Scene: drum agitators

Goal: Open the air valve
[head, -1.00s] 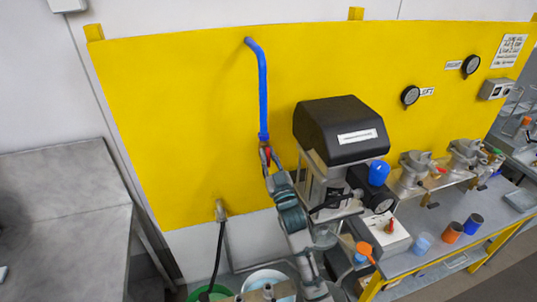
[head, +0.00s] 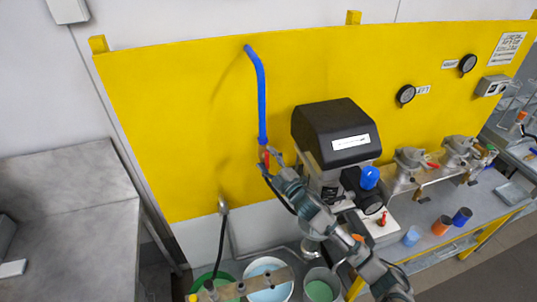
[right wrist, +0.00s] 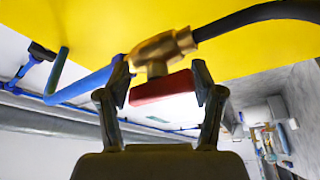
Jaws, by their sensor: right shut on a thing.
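The air valve is a brass fitting (right wrist: 160,48) with a red handle (right wrist: 163,87), at the lower end of a blue pipe (head: 262,95) in front of the yellow panel. My right gripper (head: 267,163) is at the valve. In the right wrist view its two fingers (right wrist: 161,85) are on either side of the red handle, shut on it. The brass body lies just beyond the fingertips, with a black hose (right wrist: 250,17) leading away from it. In the head view my gripper hides most of the valve. My left gripper is not in view.
A black-topped machine (head: 335,130) stands close right of my right arm. Buckets, one with a light-blue inside (head: 268,290), stand below. A bench with cups (head: 442,226) is at right; a grey counter (head: 60,215) is at left.

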